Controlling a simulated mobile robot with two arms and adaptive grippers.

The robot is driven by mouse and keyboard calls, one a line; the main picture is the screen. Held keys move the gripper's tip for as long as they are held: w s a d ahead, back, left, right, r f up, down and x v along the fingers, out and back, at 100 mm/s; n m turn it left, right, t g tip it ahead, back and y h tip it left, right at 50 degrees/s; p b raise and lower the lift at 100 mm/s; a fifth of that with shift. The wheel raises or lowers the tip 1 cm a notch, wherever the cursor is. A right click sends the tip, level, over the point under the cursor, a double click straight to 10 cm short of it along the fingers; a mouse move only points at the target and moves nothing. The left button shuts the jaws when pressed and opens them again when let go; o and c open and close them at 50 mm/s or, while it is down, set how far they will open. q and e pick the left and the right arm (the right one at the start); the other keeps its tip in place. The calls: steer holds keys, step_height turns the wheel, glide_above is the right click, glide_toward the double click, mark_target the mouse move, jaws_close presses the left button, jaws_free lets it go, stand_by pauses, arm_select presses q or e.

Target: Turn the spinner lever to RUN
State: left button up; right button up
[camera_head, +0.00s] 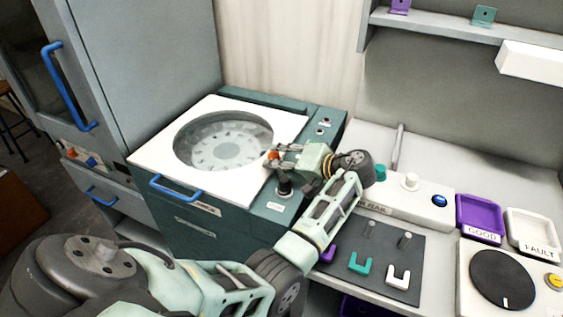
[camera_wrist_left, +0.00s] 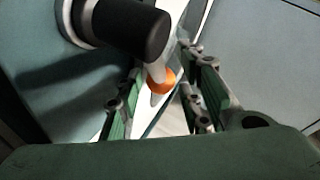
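The spinner is a teal machine with a white top (camera_head: 151,142) and a round window over a ring of slots. A black cylindrical knob (camera_head: 284,187) stands at its front right corner; it also shows large in the left wrist view (camera_wrist_left: 125,30). A pale lever with an orange band (camera_wrist_left: 161,80) shows beside the knob in the left wrist view; in the head view its orange part (camera_head: 273,155) is at the fingertips. My left gripper (camera_head: 279,157) is open, with its fingers on either side of the orange band; contact cannot be told. The RUN marking is not readable. My right gripper is not in view.
A grey cabinet with blue handles (camera_head: 65,85) stands left of the spinner. To the right, the bench holds a dark mat (camera_head: 385,240) with coloured clips, a purple GOOD tray (camera_head: 480,232), a white FAULT tray (camera_head: 535,225) and a black dial (camera_head: 503,280). A shelf hangs above.

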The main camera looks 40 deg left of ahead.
arm_select(q)
steer(key=v, duration=1.2)
